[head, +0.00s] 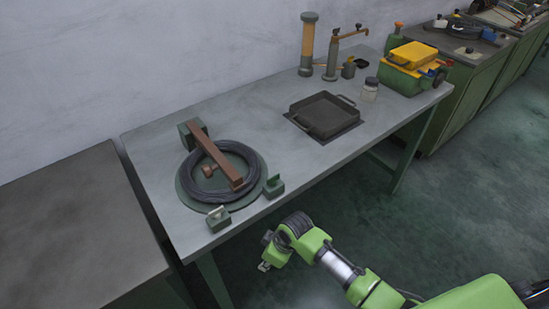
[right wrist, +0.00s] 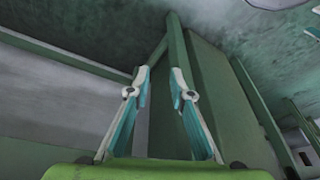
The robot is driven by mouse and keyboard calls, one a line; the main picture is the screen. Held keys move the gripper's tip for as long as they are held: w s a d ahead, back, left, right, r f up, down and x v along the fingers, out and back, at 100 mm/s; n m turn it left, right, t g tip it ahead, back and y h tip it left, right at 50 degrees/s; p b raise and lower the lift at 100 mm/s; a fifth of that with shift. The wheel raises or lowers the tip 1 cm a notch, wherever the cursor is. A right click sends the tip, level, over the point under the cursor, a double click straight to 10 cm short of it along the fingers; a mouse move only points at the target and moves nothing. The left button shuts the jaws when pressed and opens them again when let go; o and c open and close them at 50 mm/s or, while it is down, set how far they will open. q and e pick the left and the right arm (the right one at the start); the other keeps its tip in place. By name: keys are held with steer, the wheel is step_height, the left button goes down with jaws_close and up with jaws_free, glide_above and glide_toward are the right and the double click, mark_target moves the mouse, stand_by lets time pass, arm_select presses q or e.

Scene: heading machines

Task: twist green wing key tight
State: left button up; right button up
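No green wing key shows clearly. Two small green pieces stand at the front rim of the round green plate (head: 188,192) in the head view. The right one (head: 273,187) is dark green and upright; the left one (head: 218,218) has a pale top. I cannot tell whether either is the key. My right gripper (head: 265,254) is below and in front of the table edge, apart from both pieces. In the right wrist view its two fingers (right wrist: 159,82) are apart with nothing between them. My left gripper is not in view.
A black wire coil (head: 249,182) lies on the plate under a brown bar (head: 213,155). A dark square pan (head: 325,114), a jar (head: 370,90) and a green-yellow box (head: 409,68) stand farther right on the grey table (head: 245,112). A green table leg (right wrist: 176,45) shows ahead of the right gripper.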

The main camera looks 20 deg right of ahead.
steer(key=w+a+r+n+p, duration=0.1)
steer(key=a+r+n, duration=0.15)
steer(key=r, duration=0.75)
steer(key=a+r+n+p, duration=0.2)
steer(key=r+n, duration=0.1)
steer(key=r, duration=0.6)
step_height(320, 180, up, 19)
steer(key=n+g+h, duration=0.2)
steer(key=n+h, duration=0.1)
steer(key=n, duration=0.4)
glide_above(274, 177)
arm_select(q)
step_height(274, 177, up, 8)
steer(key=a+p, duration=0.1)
steer(key=p, duration=0.2)
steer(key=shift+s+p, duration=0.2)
steer(key=shift+p, duration=0.2)
arm_select(e)
step_height(274, 177, down, 13)
steer(key=shift+f, duration=0.1)
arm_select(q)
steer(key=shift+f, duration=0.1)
arm_select(e)
steer(key=shift+w, duration=0.1)
jaws_close()
